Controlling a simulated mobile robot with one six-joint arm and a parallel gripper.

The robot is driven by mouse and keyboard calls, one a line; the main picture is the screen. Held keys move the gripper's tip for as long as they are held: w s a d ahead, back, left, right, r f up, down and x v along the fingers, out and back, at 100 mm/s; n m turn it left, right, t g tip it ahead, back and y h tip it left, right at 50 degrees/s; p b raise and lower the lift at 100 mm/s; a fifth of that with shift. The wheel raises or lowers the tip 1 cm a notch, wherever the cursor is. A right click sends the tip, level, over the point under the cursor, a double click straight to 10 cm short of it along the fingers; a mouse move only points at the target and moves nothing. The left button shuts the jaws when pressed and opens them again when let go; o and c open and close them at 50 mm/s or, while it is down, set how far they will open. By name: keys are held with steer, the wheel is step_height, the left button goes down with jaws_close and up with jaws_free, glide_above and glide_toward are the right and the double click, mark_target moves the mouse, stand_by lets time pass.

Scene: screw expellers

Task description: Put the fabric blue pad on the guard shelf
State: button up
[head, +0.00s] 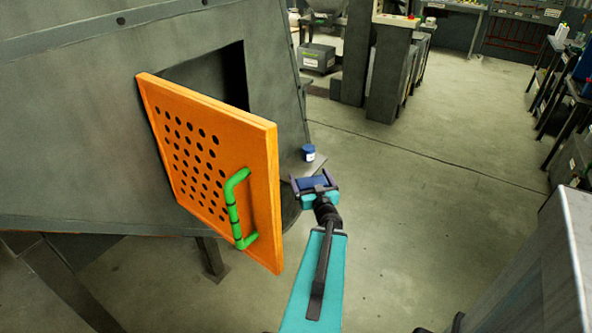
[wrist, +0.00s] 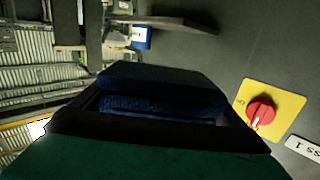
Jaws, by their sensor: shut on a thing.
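The fabric blue pad (head: 312,183) is dark blue and held between the jaws of my gripper (head: 314,184), which is shut on it. In the wrist view the pad (wrist: 155,78) fills the middle, with its lower part shadowed by the jaws. A small grey shelf (head: 296,166), which looks like the guard shelf, juts from the machine's side just beyond my gripper. It also shows at the top of the wrist view (wrist: 185,23), apart from the pad. My gripper partly hides the shelf in the head view.
A blue jar with a white label (head: 308,153) stands on the shelf. An orange perforated door (head: 185,140) with a green handle (head: 233,205) stands open left of my arm. A red knob on a yellow plate (wrist: 262,110) is at the right.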

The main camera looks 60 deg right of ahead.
steer(key=b+x, duration=0.1)
steer(key=b, duration=0.1)
steer(key=b+x, duration=0.1)
steer(key=b, duration=0.2)
steer(key=b+x, duration=0.1)
steer(key=b, duration=0.1)
steer(key=shift+w+d+f+b, duration=0.1)
steer(key=shift+w+f+b, duration=0.2)
steer(key=b, duration=0.2)
steer(key=shift+w+d+b, duration=0.3)
steer(key=b, duration=0.2)
glide_above(297, 171)
steer(key=shift+f, duration=0.35)
steer(key=shift+f, duration=0.1)
steer(key=shift+f+b, duration=1.05)
steer(key=shift+f, duration=0.6)
steer(key=shift+f, duration=0.15)
